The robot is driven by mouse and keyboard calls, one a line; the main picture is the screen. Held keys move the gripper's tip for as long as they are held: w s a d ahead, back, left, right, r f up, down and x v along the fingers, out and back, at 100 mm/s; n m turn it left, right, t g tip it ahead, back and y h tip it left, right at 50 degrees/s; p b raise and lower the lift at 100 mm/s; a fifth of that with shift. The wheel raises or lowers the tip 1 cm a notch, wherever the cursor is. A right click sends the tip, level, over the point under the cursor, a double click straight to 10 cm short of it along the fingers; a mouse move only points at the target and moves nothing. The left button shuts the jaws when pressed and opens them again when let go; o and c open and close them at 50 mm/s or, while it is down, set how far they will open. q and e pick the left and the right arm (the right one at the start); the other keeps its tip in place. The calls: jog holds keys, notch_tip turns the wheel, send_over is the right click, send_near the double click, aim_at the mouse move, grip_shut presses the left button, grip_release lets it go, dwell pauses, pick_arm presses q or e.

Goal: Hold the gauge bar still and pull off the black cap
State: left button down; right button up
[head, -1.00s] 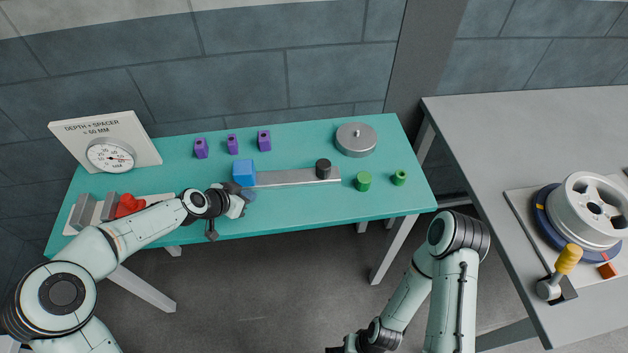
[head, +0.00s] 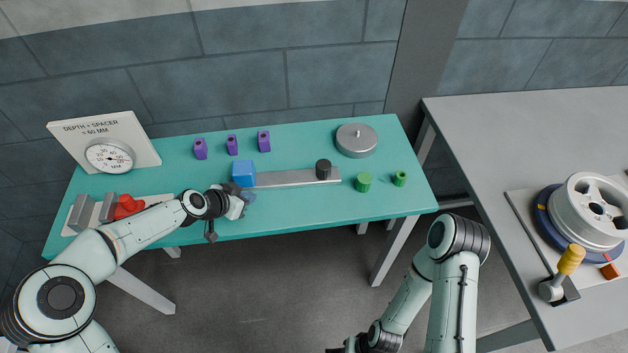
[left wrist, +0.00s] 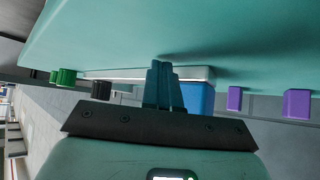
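The grey gauge bar (head: 295,177) lies on the teal bench with a blue block (head: 244,173) at its left end and the black cap (head: 323,169) standing near its right end. My left gripper (head: 249,197) is just in front of the blue block, on the near side of the bar. In the left wrist view its fingers (left wrist: 163,82) are close together with nothing visible between them. They overlap the bar (left wrist: 125,74) in that view, beside the blue block (left wrist: 198,98), with the black cap (left wrist: 101,90) to the left. My right arm is low in the head view; its fingers do not show.
Green pieces (head: 363,182) stand right of the bar, a grey disc (head: 356,139) behind it, and purple blocks (head: 232,144) at the back. A dial gauge board (head: 108,155) and red clamp (head: 127,206) are left. A grey table (head: 520,130) with a wheel (head: 588,212) stands right.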

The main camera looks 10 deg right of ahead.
pick_arm(q)
jog(key=shift+s+f+b, duration=0.25)
jog(key=shift+f+b, duration=0.25)
jog(key=shift+b, duration=0.05)
pick_arm(e)
jog(key=shift+s+f, duration=0.2)
jog(key=shift+f, duration=0.35)
dwell(1.6)
pick_arm(q)
jog(key=shift+r, duration=0.1)
notch_tip(320, 180, up, 18)
jog(key=p, duration=0.7)
jog(key=shift+w+f, duration=0.25)
jog(key=shift+w, duration=0.05)
pick_arm(e)
jog(key=w+r, duration=0.3)
jog(key=r, duration=0.4)
jog(key=shift+w+r+t, duration=0.25)
jog(key=shift+r+t, duration=0.05)
jog(key=shift+r, duration=0.05)
